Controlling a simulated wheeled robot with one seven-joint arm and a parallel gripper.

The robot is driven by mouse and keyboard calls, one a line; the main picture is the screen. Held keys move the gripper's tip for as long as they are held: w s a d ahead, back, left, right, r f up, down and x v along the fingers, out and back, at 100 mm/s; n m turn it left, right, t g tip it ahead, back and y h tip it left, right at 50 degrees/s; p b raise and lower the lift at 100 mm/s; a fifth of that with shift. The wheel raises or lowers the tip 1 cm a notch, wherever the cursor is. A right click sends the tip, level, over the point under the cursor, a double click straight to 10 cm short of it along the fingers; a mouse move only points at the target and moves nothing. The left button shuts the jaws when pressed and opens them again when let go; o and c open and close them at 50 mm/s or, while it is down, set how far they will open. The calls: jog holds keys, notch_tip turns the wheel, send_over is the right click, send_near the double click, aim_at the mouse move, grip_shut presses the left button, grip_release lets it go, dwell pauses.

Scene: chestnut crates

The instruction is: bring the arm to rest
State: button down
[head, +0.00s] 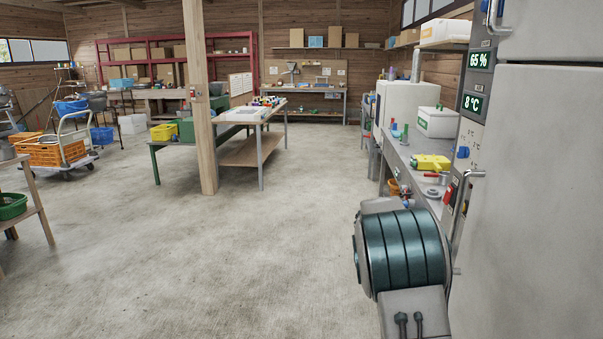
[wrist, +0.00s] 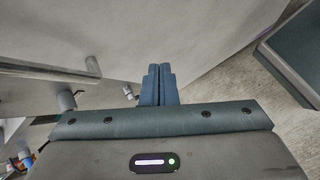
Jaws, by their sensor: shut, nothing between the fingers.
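My gripper (wrist: 159,72) shows in the wrist view with its two dark blue fingers pressed together and nothing between them. The fingers point toward a plain grey surface. In the head view my arm is folded low at the right, in front of the tall grey cabinet (head: 545,190); the gripper itself cannot be made out there. In the wrist view a metal bar handle (wrist: 45,70) lies to the left of the fingers, apart from them.
The cabinet has displays reading 65 % and 8 °C. A workbench (head: 398,158) with a yellow tool (head: 430,162) stands beyond it. A wooden post (head: 200,100) and a table (head: 262,150) stand mid-room. An orange crate (head: 45,153) sits on a trolley at left. The concrete floor ahead is clear.

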jog(key=s+a+r+m+t+y+p, duration=0.1)
jog(key=s+a+r+m+y+p, duration=0.1)
jog(key=s, duration=0.7)
jog(key=s+a+r+m+t+y+p, duration=0.2)
jog(key=s+a+r+m+y+p, duration=0.1)
jog(key=s+a, duration=0.5)
jog(key=s+a+r+m+t+y+p, duration=0.1)
jog(key=s+a+r+m+y+p, duration=0.1)
jog(key=s, duration=0.9)
jog(key=shift+s+a+r+m+t+y+p, duration=0.3)
jog(key=shift+a+r+m+y, duration=0.6)
jog(key=shift+a+r+m, duration=0.85)
jog(key=shift+a+r+n, duration=0.15)
jog(key=shift+r+n, duration=0.2)
jog(key=shift+r, duration=0.2)
